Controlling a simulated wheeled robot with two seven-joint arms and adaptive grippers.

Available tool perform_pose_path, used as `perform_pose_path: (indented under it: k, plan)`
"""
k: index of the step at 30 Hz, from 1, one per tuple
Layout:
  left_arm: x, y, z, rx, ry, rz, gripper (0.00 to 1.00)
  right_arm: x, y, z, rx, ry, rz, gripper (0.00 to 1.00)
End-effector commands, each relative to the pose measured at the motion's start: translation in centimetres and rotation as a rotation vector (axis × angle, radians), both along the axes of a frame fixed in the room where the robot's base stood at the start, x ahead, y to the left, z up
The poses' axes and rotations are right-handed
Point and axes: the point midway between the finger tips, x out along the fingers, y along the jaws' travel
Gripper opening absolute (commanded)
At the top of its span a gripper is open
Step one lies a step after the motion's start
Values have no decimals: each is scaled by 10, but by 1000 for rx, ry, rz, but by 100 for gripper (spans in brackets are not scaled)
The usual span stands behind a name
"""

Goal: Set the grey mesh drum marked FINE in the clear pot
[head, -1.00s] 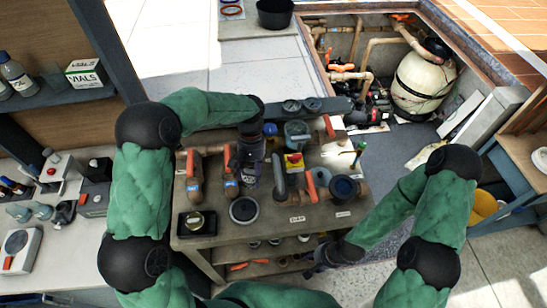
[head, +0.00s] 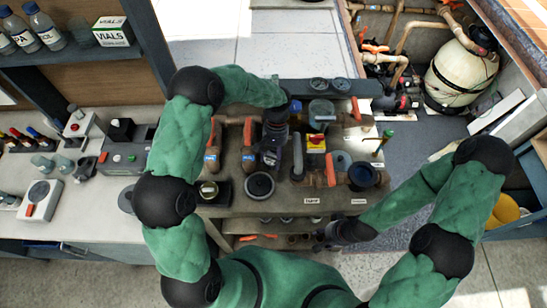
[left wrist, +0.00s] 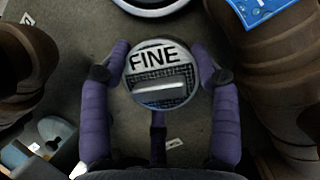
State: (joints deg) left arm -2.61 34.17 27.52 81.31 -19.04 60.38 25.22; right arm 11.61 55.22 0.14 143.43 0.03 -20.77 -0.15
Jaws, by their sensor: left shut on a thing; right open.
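The grey mesh drum marked FINE (left wrist: 158,82) shows in the left wrist view, its lettered top and pale bar facing the camera. My left gripper (head: 270,148) is shut on it, with a purple finger on each side. In the head view the hand largely hides the drum, between two pipe fittings on the bench. A translucent bluish pot (head: 320,108), which looks like the clear pot, stands behind and right of my left gripper, apart from it. My right gripper (head: 328,237) is open, low by the bench's front edge; its fingers are hard to make out.
A round dark disc with a pale rim (head: 260,185) lies in front of my left gripper. Brown pipes with orange handles (head: 212,158) stand to its left. A red and yellow switch (head: 315,143) and a grey elbow pipe (head: 298,155) stand to its right.

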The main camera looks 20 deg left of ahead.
Motion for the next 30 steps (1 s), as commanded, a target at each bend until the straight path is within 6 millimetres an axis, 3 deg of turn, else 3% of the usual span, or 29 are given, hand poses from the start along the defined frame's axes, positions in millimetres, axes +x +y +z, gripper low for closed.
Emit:
perform_pose_path:
  k: [12, 13, 14, 24, 30]
  plan:
    - [0, 0, -8, 0, -1, 0, 30, 0, 0, -3, 0, 0, 0, 42]
    - [0, 0, -7, 0, -1, 0, 71, 0, 0, -2, 0, 0, 0, 42]
    - [0, 0, -7, 0, -1, 0, 72, 0, 0, -2, 0, 0, 0, 42]
    - [0, 0, -5, 0, -1, 0, 72, 0, 0, -1, 0, 0, 0, 42]
    - [7, 0, 14, -1, -3, 0, 72, 0, 0, 1, 0, 0, 0, 42]
